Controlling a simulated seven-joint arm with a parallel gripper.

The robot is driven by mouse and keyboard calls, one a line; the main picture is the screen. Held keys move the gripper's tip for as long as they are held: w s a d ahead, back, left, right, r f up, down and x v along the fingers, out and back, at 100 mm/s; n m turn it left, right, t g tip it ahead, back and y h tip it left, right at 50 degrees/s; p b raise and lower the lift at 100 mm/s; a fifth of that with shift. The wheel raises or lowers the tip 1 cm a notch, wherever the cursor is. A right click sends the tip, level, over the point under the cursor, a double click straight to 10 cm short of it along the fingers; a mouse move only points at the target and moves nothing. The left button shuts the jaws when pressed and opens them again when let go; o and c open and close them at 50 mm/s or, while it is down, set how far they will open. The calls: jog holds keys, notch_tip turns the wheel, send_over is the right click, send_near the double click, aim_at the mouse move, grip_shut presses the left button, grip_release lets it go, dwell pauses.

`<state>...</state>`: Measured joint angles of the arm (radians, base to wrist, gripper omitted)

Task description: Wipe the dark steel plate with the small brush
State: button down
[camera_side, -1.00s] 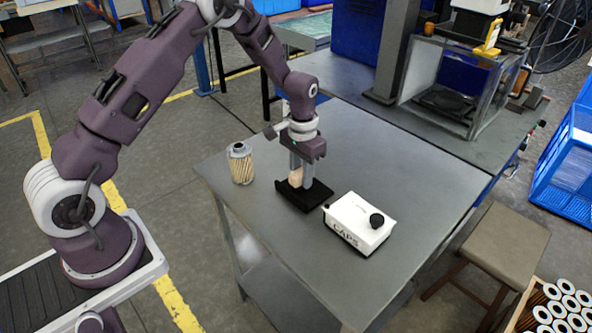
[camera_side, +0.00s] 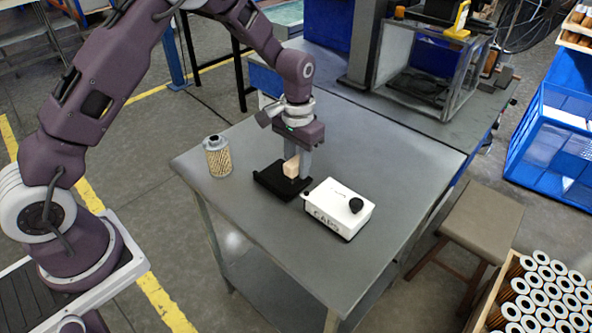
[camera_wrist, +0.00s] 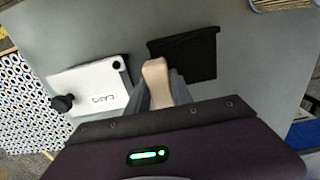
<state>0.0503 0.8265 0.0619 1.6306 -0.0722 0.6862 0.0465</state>
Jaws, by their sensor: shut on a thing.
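My gripper (camera_side: 298,168) is shut on the small brush (camera_side: 291,166), whose pale wooden body shows between the fingers. In the wrist view the brush (camera_wrist: 155,78) sits between the two grey fingers (camera_wrist: 160,92). The dark steel plate (camera_side: 268,180) lies flat on the table under the gripper, and it also shows in the wrist view (camera_wrist: 195,55). The brush is over the plate's right part in the side view. The brush's underside is hidden, so I cannot tell whether it touches the plate.
A white box labelled CAPS (camera_side: 335,210) with a black knob stands close to the plate's right. The grey table (camera_side: 390,165) is clear behind. A crate of cartridges (camera_side: 545,300) stands at the lower right.

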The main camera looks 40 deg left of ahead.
jog(key=shift+r, duration=2.2)
